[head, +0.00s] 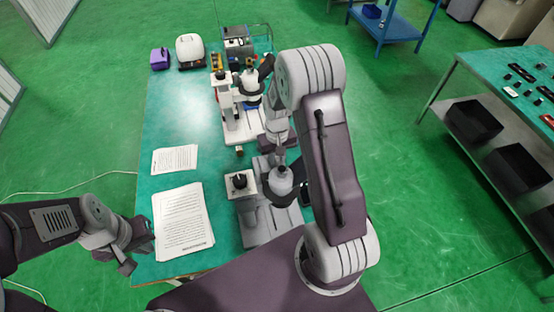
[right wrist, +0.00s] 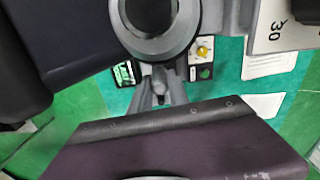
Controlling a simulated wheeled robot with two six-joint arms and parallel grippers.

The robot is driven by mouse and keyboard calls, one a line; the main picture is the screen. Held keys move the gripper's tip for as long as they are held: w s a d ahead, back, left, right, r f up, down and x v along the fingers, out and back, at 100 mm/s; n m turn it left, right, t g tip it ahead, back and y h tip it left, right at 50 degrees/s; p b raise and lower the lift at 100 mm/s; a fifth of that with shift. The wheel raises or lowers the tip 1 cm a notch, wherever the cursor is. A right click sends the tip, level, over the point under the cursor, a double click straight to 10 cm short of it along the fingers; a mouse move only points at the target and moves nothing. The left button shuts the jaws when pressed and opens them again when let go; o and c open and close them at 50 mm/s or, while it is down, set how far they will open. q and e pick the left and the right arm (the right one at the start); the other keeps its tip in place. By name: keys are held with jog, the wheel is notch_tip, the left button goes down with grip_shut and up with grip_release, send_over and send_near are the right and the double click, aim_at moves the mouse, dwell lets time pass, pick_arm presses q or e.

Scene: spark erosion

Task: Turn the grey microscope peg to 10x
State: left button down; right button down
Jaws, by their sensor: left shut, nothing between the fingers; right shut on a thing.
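The grey microscope (head: 268,222) stands at the near end of the teal table, with a pale plate carrying a black knob (head: 239,181) on its left. My right gripper (head: 281,158) reaches down to its head from behind. In the right wrist view the right gripper (right wrist: 158,88) is shut on a small grey peg (right wrist: 160,76), mostly hidden by the fingers, below a dark round part (right wrist: 158,22) of the microscope. The peg's setting cannot be read. My left gripper (head: 127,262) is shut and empty, left of the table.
A white microscope (head: 238,120) stands farther back. Paper sheets (head: 182,220) lie on the left of the table (head: 170,118). A purple box (head: 160,59) and a white device (head: 190,48) stand at the far end. A workbench (head: 485,75) stands at the right.

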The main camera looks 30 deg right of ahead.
jog(key=shift+a, duration=0.1)
dwell(0.8)
jog(key=shift+a+n, duration=0.85)
jog(key=shift+n, duration=0.45)
jog(key=shift+a+n, duration=0.85)
jog(key=shift+n, duration=0.45)
jog(key=shift+a+n, duration=0.85)
jog(key=shift+n, duration=0.45)
jog(key=c, duration=1.3)
grip_release()
jog(key=shift+s, duration=0.1)
jog(key=shift+o, duration=0.2)
